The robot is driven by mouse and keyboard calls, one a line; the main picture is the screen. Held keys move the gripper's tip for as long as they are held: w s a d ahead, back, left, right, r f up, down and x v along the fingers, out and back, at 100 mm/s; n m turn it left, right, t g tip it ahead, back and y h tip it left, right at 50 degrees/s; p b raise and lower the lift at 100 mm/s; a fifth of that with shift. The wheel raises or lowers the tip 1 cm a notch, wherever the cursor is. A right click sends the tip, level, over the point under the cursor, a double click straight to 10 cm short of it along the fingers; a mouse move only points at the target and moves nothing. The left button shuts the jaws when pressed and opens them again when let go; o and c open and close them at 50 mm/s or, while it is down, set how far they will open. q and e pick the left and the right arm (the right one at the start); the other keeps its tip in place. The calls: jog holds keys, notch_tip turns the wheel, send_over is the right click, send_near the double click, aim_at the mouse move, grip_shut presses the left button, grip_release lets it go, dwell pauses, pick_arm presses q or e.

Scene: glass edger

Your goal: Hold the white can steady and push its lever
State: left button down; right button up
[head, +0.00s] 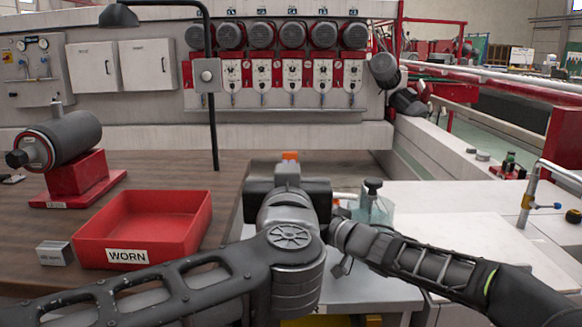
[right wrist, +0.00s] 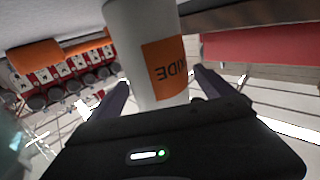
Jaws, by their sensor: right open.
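The white can (right wrist: 131,50) with an orange label (right wrist: 164,68) fills the upper middle of the right wrist view. My right gripper (right wrist: 163,90) is open, with one dark finger on each side of the can's end; I cannot tell if they touch it. In the head view the right wrist ends behind my left arm, and the can is not clearly seen. My left gripper (head: 288,182) is at the centre, pointing away, its fingertips hidden. A small orange piece (head: 290,155) shows just beyond it; I cannot tell what it belongs to. The lever cannot be made out.
A red tray labelled WORN (head: 145,222) stands on the brown bench at left, beside a small grey block (head: 54,253). A motor on a red stand (head: 75,155) is behind. A clear bottle with a dark top (head: 372,205) stands close right of my left gripper.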

jog(key=v, duration=1.1)
jog(key=shift+s+d+r, duration=0.1)
jog(key=shift+s+d, duration=0.2)
jog(key=shift+s, duration=0.05)
